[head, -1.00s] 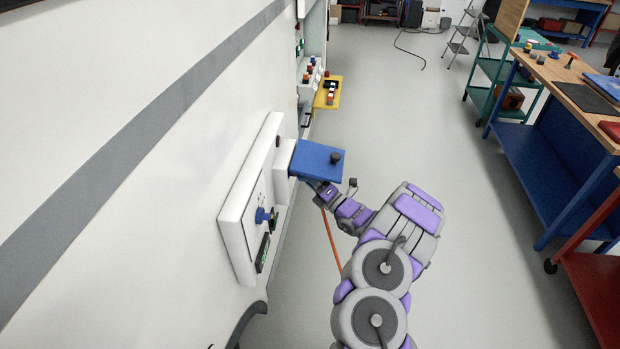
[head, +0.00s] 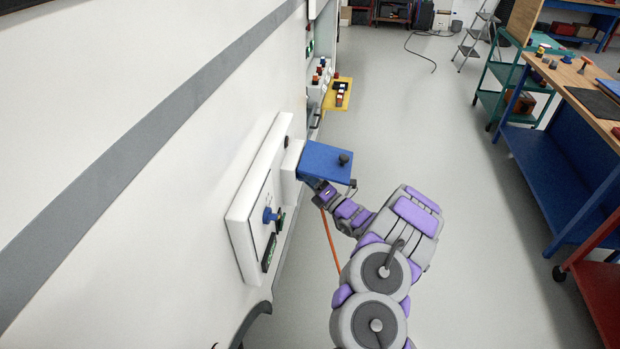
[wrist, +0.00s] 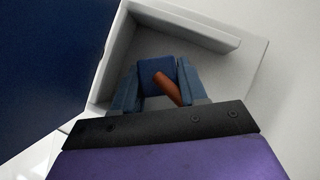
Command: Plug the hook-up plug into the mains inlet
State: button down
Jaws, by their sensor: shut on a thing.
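The blue hook-up plug (wrist: 157,68) with its orange cable (wrist: 168,88) sits between the two fingers of my gripper (wrist: 158,85) in the wrist view. My gripper is shut on it, just in front of the open white inlet box (wrist: 235,42). The plug's front end is hidden, so I cannot tell whether it is in the inlet. In the head view the inlet box (head: 291,160) stands out from the wall panel, its blue lid (head: 322,160) swung open over my gripper, hiding the fingers. The orange cable (head: 330,238) hangs below.
A yellow shelf (head: 337,95) juts from the vehicle further along. The floor to the right is clear up to the blue workbench (head: 550,165).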

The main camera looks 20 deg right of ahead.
jog(key=shift+a, duration=0.15)
jog(key=c, duration=0.6)
grip_release()
jog(key=shift+a, duration=0.1)
jog(key=shift+o, duration=0.4)
jog(key=shift+w+f, duration=0.1)
jog(key=shift+w, duration=0.05)
jog(key=shift+s, duration=0.25)
jog(key=p+v, duration=0.4)
jog(key=v, duration=1.3)
